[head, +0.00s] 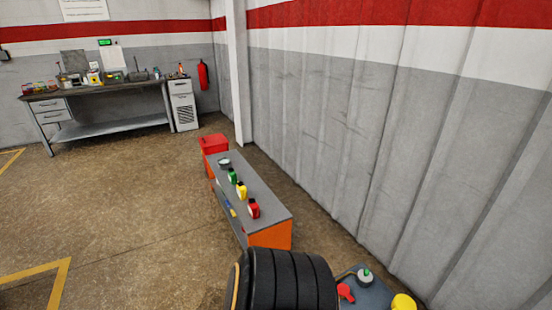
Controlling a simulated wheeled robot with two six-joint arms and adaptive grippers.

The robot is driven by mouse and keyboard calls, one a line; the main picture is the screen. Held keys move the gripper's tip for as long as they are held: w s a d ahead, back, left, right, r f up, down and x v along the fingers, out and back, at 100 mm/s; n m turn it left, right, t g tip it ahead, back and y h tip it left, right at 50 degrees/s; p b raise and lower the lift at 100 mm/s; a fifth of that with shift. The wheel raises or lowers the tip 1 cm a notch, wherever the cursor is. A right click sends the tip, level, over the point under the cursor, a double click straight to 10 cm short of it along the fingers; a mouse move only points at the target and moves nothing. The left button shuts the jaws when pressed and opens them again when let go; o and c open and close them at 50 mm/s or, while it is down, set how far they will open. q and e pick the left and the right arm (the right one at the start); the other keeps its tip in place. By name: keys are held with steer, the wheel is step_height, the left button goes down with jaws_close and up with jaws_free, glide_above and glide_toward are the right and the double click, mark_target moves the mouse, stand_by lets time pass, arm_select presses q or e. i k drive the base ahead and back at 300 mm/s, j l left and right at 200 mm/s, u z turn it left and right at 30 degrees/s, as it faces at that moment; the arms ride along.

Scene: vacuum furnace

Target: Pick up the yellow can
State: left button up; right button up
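A small yellow can (241,192) with a dark top stands on a grey-topped bench (268,206) with an orange end. It is in a row between a green can (232,176) and a red can (253,210). Neither of my grippers shows in the head view, and the bench stands some way off.
A stack of black tyres (285,280) stands in front of the bench's near end. A blue-grey surface (372,294) with several items is at the lower right, by the grey wall (330,130). A red box (213,143) is beyond the bench. Open floor (120,210) lies to the left.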

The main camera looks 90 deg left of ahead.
mark_target(242, 189)
steer(key=u, duration=3.15)
